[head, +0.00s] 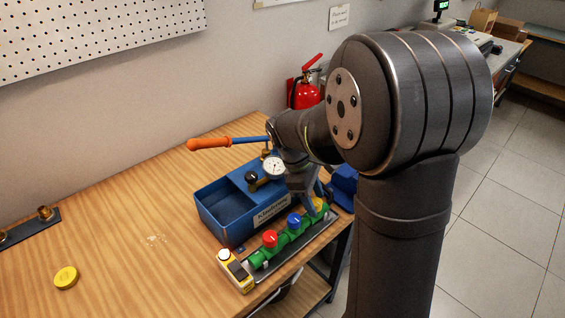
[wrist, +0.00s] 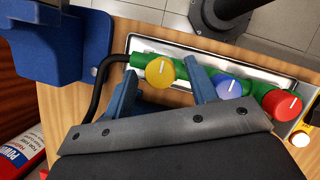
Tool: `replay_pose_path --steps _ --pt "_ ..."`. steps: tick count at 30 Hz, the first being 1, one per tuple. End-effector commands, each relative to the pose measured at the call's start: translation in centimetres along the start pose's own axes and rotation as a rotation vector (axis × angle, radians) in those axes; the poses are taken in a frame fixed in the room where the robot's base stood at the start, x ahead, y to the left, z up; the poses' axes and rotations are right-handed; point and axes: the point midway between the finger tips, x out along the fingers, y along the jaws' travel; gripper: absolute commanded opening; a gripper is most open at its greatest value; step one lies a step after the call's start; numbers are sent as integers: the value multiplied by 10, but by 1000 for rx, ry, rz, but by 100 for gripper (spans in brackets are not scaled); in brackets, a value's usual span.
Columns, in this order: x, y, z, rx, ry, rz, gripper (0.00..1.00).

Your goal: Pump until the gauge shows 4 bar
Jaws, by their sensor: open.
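The blue test pump (head: 228,207) stands on the wooden bench, with an orange-gripped lever (head: 208,143) reaching out to the left. Its round white gauge (head: 274,167) faces the camera, but the reading is too small to tell. A black knob (head: 251,177) is beside the gauge. A green manifold (head: 284,240) in front of the pump carries red (head: 270,238), blue (head: 294,220) and yellow (head: 317,204) knobs. My gripper (wrist: 162,92) is open above the manifold. In the wrist view the yellow knob (wrist: 160,72) shows between the fingertips; contact cannot be told.
A yellow device with a white button (head: 235,268) lies at the manifold's near end. A black hose (wrist: 97,85) joins its other end. A blue object (wrist: 62,42) stands close by. A red extinguisher (head: 304,92) is behind. The left bench is mostly clear around a yellow disc (head: 66,277).

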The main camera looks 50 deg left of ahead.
Motion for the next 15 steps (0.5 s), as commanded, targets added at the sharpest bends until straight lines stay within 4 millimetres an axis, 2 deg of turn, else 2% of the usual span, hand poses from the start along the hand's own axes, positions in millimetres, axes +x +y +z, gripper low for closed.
replay_pose_path --steps 4,8,11,12,14,15 --pt "0 0 0 0 0 0 52" --pt "-7 1 -4 13 15 8 27" --pt "-34 2 -19 66 71 32 7" --pt "-50 2 -27 97 106 45 0" --pt "-78 1 -42 152 168 59 0" --pt "-100 -2 -51 190 214 67 0"
